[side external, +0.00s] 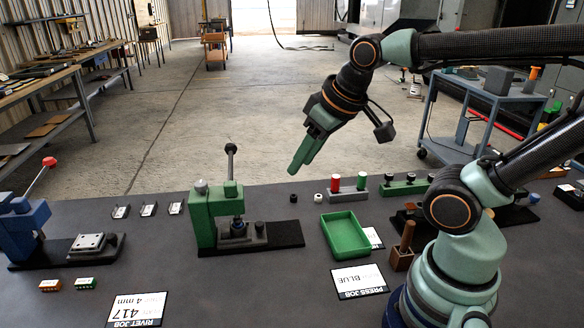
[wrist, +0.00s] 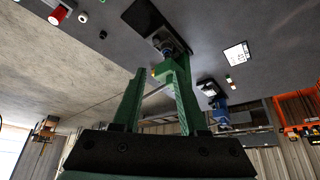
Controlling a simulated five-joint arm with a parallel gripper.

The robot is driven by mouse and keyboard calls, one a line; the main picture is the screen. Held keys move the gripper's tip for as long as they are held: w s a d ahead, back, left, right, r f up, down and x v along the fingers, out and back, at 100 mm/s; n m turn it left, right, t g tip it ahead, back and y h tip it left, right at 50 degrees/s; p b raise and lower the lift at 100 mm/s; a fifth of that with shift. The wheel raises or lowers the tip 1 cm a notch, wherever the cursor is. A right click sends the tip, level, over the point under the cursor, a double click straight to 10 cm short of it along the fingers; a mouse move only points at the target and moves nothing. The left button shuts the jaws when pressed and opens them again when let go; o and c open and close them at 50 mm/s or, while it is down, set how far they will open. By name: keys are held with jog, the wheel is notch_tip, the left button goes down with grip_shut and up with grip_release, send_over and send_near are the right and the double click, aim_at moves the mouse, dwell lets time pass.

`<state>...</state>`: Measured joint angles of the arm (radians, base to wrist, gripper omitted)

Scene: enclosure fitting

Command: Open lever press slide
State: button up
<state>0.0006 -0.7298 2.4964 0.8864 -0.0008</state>
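A green lever press (side external: 203,218) stands on a black base plate (side external: 288,233) in the side view, with its black ball-ended lever (side external: 230,163) upright. A grey slide block (side external: 238,232) sits under its ram, with a dark knob (side external: 260,229) at its right end. In the wrist view the press (wrist: 180,62) is partly hidden behind my fingers. My gripper (side external: 298,168) hangs in the air above and to the right of the press, touching nothing. In the wrist view my gripper (wrist: 157,72) has its two green fingers apart with nothing between them.
A blue press (side external: 28,228) with a red-knobbed lever stands at the left. A green tray (side external: 345,236), a holder with red and green pieces (side external: 347,190) and a black nut (side external: 293,198) lie right of the green press. Label cards (side external: 359,281) lie in front. Mat between presses is mostly clear.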

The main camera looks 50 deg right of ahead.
jog(key=g, duration=0.1)
send_near(260, 224)
jog(key=shift+x, duration=4.15)
grip_shut()
